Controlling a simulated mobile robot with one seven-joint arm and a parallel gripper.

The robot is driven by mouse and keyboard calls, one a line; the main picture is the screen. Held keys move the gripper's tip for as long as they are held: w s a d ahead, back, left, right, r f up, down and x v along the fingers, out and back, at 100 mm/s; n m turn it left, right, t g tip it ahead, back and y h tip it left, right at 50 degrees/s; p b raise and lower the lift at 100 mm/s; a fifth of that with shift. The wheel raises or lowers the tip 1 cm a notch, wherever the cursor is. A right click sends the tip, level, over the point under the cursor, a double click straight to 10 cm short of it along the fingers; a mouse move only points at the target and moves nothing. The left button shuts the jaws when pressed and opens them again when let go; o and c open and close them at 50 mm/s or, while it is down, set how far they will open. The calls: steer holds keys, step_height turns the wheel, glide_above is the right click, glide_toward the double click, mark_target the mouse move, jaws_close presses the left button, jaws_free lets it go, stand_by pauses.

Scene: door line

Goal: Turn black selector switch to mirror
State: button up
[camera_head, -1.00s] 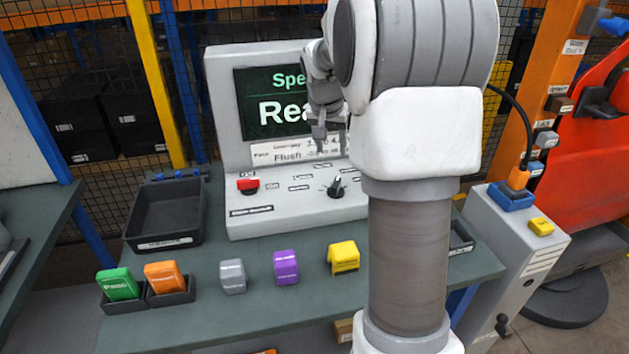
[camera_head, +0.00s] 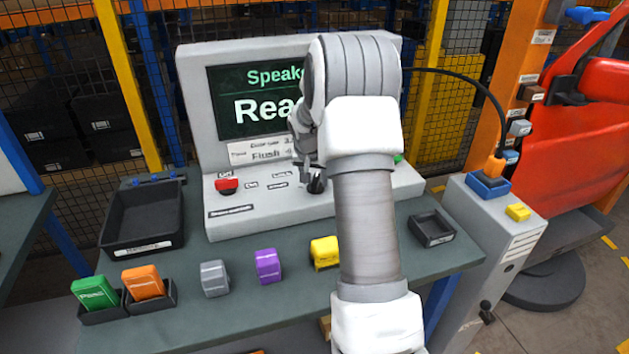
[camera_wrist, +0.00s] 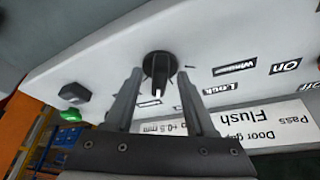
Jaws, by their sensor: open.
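The black selector switch (camera_head: 316,184) is a round knob on the sloped grey console panel, below the screen. In the wrist view the knob (camera_wrist: 158,64) shows a white pointer line aimed down the picture, toward the screen side. My gripper (camera_wrist: 159,75) is open, with one finger on each side of the knob; I cannot tell whether they touch it. In the head view my gripper (camera_head: 308,170) is just above the knob, partly hidden by my arm. Upside-down labels "Window" (camera_wrist: 235,68) and "Lock" (camera_wrist: 220,89) sit beside the knob. I cannot read a mirror label.
A red switch (camera_head: 227,186) is left on the console (camera_head: 190,120), and a green button (camera_wrist: 70,115) is on the other side. A black tray (camera_head: 110,225), coloured blocks and a small empty tray (camera_head: 432,229) stand on the bench. A grey cabinet (camera_head: 470,230) is at right.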

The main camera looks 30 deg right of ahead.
steer(key=shift+w+d+f, duration=0.1)
steer(key=shift+f, duration=0.2)
jaws_close()
steer(key=shift+n, duration=0.3)
steer(key=shift+d+r+n+t+y+p, duration=0.15)
steer(key=shift+n+y+p, duration=0.1)
steer(key=shift+n+p, duration=0.3)
steer(key=shift+d+f+n+t+y+p, duration=0.15)
steer(key=shift+n+y+p, duration=0.2)
steer(key=shift+n, duration=0.3)
steer(key=shift+s+n+t+y+p, duration=0.2)
steer(key=shift+n+t+y+p, duration=0.15)
steer(key=shift+n+p, duration=0.8)
steer(key=shift+n+b, duration=0.3)
steer(key=shift+n, duration=0.15)
